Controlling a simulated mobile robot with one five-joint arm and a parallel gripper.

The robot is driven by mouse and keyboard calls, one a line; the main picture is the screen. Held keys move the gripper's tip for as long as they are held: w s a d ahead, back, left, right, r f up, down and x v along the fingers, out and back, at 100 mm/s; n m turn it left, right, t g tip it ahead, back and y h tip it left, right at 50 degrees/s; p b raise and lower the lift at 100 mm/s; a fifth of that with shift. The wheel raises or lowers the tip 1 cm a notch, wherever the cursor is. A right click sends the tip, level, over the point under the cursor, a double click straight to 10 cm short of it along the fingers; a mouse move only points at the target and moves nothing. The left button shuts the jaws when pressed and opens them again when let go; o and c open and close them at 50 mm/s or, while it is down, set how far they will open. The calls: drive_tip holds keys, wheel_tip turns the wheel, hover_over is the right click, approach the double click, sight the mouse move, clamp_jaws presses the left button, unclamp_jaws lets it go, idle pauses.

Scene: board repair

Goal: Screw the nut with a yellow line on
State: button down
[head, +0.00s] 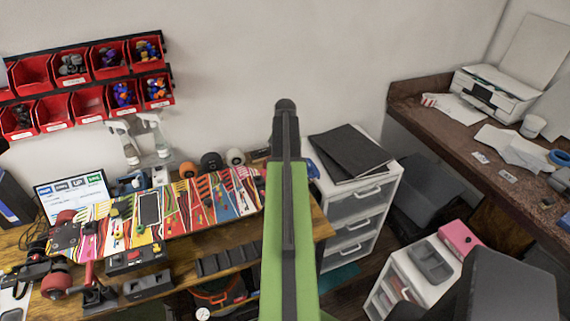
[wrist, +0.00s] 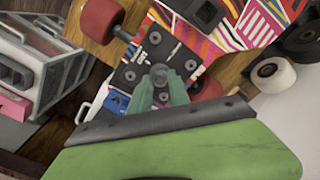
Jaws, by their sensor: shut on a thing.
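My gripper (wrist: 160,88), with green fingers, is shut on a small dark grey round piece, which looks like the nut (wrist: 160,73). No yellow line can be made out on it. Behind it in the wrist view is a dark metal plate (wrist: 150,47) with several round bolt heads or nuts. I cannot tell whether the held piece touches the plate. Red wheels show beside the plate, one at upper left (wrist: 101,18) and one at right, partly hidden. In the head view the colourful skateboard deck (head: 225,193) lies on the wooden bench; my green arm hides my gripper.
Loose wheels (head: 211,161) stand at the back of the bench, beside spray bottles (head: 155,133). Red bins (head: 88,102) hang on the wall. A white drawer unit (head: 358,209) stands right of the bench. A dark tray (head: 230,258) lies near the bench's front.

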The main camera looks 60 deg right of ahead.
drive_tip(key=shift+d+m, duration=0.15)
drive_tip(key=shift+m, duration=0.15)
drive_tip(key=m, duration=0.4)
drive_tip(key=shift+s+m, duration=0.1)
drive_tip(key=shift+m, duration=0.2)
drive_tip(key=c, duration=1.1)
unclamp_jaws()
drive_tip(key=shift+c, duration=1.4)
wheel_tip(320, 180, up, 8)
drive_tip(key=p, duration=0.7)
drive_tip(key=shift+f+p, duration=0.2)
drive_tip(key=shift+p, duration=0.1)
drive_tip(key=shift+f, duration=0.1)
